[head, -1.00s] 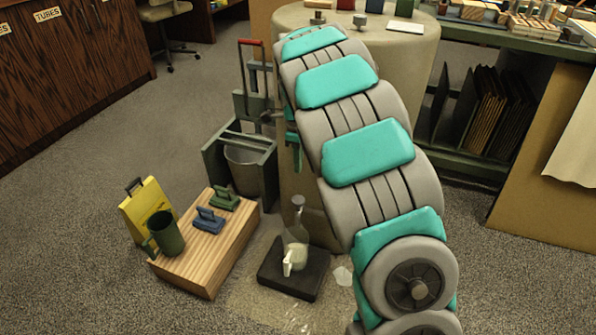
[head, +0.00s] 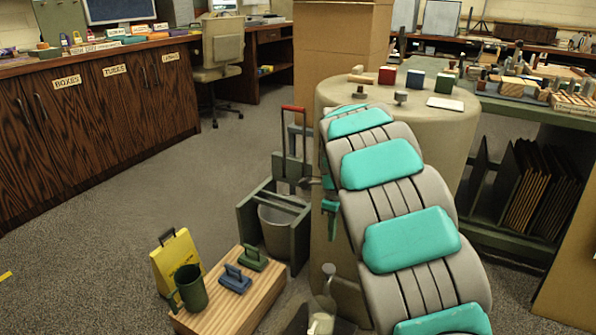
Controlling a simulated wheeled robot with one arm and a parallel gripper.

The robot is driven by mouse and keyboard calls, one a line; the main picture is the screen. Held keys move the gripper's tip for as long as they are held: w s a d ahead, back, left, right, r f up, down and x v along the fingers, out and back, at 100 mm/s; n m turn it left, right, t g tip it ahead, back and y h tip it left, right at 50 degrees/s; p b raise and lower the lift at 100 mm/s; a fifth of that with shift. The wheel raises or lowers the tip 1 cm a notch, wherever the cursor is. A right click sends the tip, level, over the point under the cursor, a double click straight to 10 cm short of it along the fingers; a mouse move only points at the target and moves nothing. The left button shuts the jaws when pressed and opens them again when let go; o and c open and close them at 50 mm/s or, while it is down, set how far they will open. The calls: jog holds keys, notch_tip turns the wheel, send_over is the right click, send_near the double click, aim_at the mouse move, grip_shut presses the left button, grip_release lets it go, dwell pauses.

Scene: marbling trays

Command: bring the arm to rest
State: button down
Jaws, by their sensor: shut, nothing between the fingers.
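My arm, with grey links and teal pads, rises from the lower right of the head view and bends over in front of a round beige-covered table (head: 386,128). A narrow teal part of it hangs down at the left of its far end. I cannot make out my gripper or its fingers; the arm hides what lies beyond the bend. I see nothing carried by the arm.
A green bucket frame (head: 246,222) stands left of the arm. Open carpet lies left.

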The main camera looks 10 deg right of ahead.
jog(key=s+r+n, duration=0.4)
jog(key=s+n, duration=0.1)
jog(key=s, duration=0.5)
jog(key=s+r+n, duration=0.3)
jog(key=s+n, duration=0.3)
jog(key=s, duration=0.4)
jog(key=s+a+f+n+g, duration=0.1)
jog(key=s+a+n, duration=0.2)
jog(key=s+n, duration=1.1)
jog(key=s, duration=0.7)
jog(key=shift+s+f+g, duration=0.15)
jog(key=shift+s+g, duration=0.2)
jog(key=shift+g, duration=0.05)
